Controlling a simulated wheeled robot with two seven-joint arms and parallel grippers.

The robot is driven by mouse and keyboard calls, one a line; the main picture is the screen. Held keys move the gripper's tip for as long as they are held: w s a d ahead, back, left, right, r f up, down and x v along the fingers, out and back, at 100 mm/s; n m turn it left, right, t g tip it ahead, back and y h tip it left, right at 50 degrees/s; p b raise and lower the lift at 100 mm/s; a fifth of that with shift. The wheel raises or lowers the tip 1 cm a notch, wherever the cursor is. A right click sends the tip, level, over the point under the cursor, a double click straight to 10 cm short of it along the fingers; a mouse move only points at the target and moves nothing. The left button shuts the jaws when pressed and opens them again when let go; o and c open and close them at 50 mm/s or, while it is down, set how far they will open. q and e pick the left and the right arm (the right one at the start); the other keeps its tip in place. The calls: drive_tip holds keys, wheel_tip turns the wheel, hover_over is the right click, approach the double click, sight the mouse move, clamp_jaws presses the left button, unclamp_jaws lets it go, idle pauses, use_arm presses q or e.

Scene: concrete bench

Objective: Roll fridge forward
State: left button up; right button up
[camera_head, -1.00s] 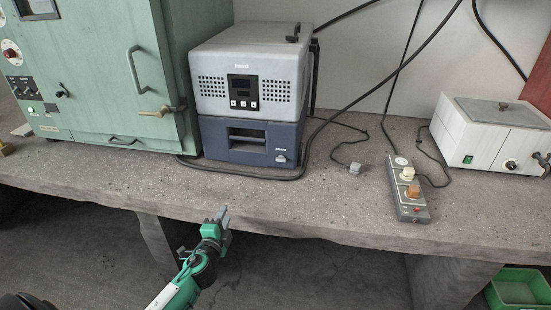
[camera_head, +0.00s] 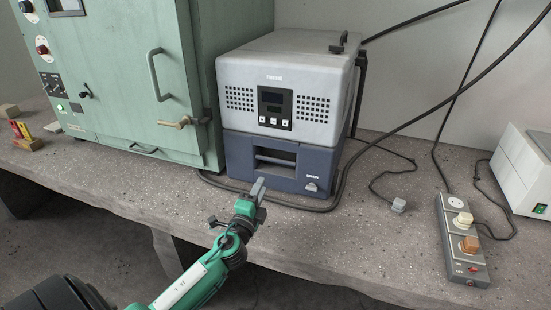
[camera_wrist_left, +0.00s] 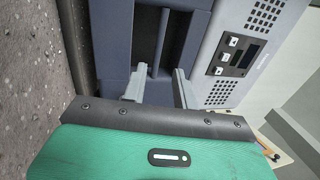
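Nothing in view is plainly labelled as a fridge. A grey box with a small display panel (camera_head: 290,70) sits on a dark blue lower unit (camera_head: 240,155) on the bench; both also show turned sideways in the left wrist view, the blue unit (camera_wrist_left: 108,40) in front. The blue unit has a recessed front with a handle bar (camera_head: 275,160). My left gripper (camera_head: 259,187) is just in front of the blue unit. In the left wrist view its two fingers (camera_wrist_left: 158,82) stand apart on either side of the bar. Contact cannot be told. My right gripper is not in view.
A green cabinet (camera_head: 120,90) with handles stands at the left. Black cables run around the blue unit's base. A power strip (camera_head: 462,240) and a white box (camera_head: 525,165) lie to the right. The concrete bench (camera_head: 330,230) is clear along its front.

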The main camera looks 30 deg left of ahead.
sight(274, 159)
use_arm(q)
drive_tip(key=p+x, duration=0.1)
drive_tip(key=x, duration=1.1)
drive_tip(key=shift+w, duration=0.15)
drive_tip(key=shift+w+a, duration=0.1)
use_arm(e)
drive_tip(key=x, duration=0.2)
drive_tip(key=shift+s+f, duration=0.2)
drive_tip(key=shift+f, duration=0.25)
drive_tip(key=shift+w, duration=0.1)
use_arm(q)
drive_tip(key=shift+c, duration=0.9)
clamp_jaws()
